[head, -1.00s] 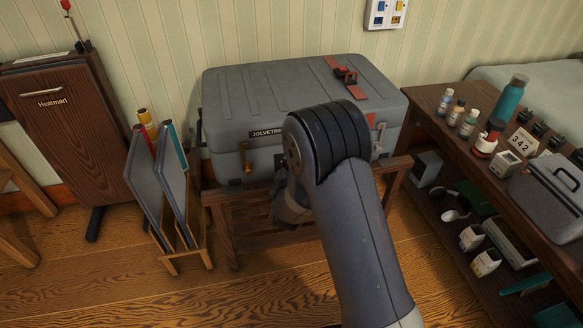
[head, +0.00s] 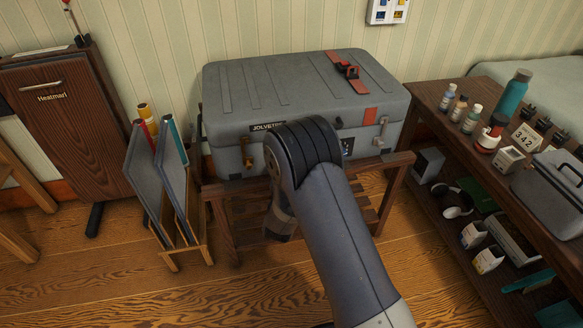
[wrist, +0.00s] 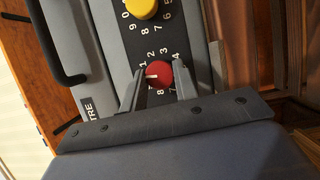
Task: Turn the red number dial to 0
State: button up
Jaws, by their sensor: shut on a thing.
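In the wrist view the red number dial (wrist: 160,75) sits on a dark panel strip (wrist: 180,25) on the front of the grey case, with white numbers around it. A white mark shows on the dial's left part; the left finger hides some numbers there, so I cannot read its exact setting. My gripper (wrist: 161,70) has one finger on each side of the dial and is shut on it. In the head view the grey case (head: 235,95) lies on a wooden rack; my arm hides the red dial and the gripper there.
A yellow dial (wrist: 141,8) with its own numbers is beside the red one on the strip. A black handle (wrist: 58,50) is left of the strip. A shelf table (head: 435,110) with bottles is right of the case; a slotted wooden stand (head: 187,240) is at left.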

jog(key=shift+n, duration=0.6)
jog(key=shift+t, duration=0.3)
jog(key=o, duration=1)
jog(key=shift+c, duration=0.2)
jog(key=s+a+f+p, duration=0.1)
jog(key=s, duration=0.9)
jog(key=shift+s, duration=0.35)
